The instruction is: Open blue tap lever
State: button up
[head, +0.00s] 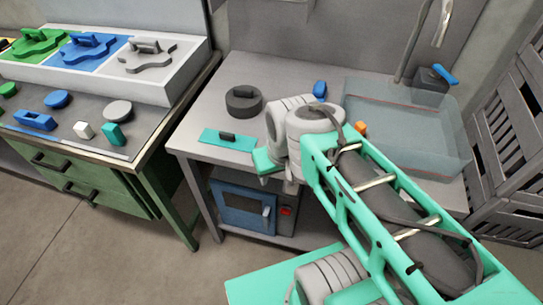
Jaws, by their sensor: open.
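The blue tap lever (445,75) is at the upper right, on top of a dark tap body (428,80) behind the clear-walled basin (400,118). The lever slants down to the right. My arm crosses the right and middle of the view, in front of the table and the basin's near left part. The lever itself is not covered. I cannot make out my gripper's fingers; only arm links and joints show, and none touches the lever.
On the grey table (215,100) are a dark round part (243,100), a teal plate (226,138), a blue item (320,88) and an orange block (361,127). Dark slatted crates (510,130) stand at the right. A green drawer bench (95,180) stands left.

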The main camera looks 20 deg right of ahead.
aim_at(438, 70)
jog(key=z, duration=1)
jog(key=k, duration=0.4)
jog(key=z, duration=0.65)
jog(key=i, duration=0.5)
